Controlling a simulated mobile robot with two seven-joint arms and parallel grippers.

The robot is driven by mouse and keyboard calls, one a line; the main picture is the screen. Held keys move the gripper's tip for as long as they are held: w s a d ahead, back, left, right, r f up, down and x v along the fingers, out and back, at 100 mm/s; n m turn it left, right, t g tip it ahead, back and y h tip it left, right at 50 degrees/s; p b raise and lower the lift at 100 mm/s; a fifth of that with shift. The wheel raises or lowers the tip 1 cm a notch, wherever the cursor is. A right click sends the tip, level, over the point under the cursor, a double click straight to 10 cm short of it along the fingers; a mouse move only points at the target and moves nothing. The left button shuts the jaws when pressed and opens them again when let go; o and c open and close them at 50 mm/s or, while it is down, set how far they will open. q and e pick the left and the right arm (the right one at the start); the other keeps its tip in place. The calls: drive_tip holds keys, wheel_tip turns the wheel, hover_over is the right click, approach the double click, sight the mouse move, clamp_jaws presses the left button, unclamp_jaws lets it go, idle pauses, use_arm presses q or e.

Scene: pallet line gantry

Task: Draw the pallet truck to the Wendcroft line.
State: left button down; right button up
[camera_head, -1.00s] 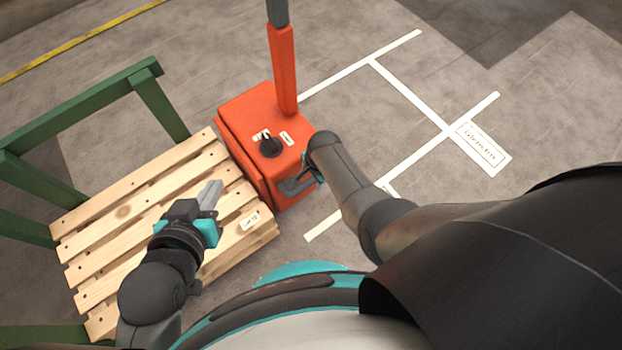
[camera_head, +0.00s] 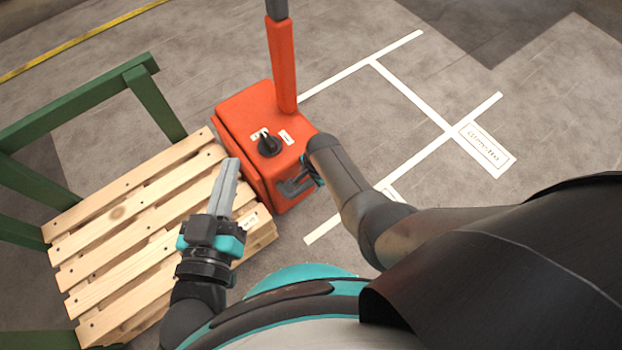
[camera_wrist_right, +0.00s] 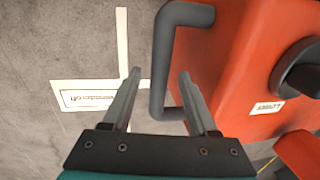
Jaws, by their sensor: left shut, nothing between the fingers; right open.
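The orange pallet truck (camera_head: 262,105) stands by the wooden pallet (camera_head: 130,205), with its upright tiller rising from its body. A grey bar handle (camera_head: 296,188) sits on its near side, and a black knob (camera_head: 269,145) on top. My right gripper (camera_wrist_right: 159,73) is open. In the right wrist view the bar handle (camera_wrist_right: 158,62) shows between its two fingers, not gripped. In the head view my right arm partly hides this gripper. My left gripper (camera_head: 230,165) is shut and empty, above the pallet's right part. A floor label (camera_wrist_right: 88,98) in the right wrist view seems to read Wendcroft.
White lines (camera_head: 410,95) mark bays on the grey floor, right of the truck. Another floor label (camera_head: 485,148) lies farther right; its text is hard to read. A green frame (camera_head: 75,105) borders the pallet. The floor between the lines is clear.

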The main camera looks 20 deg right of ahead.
drive_tip(key=shift+f, duration=0.1)
idle(0.3)
clamp_jaws()
idle(0.4)
idle(0.9)
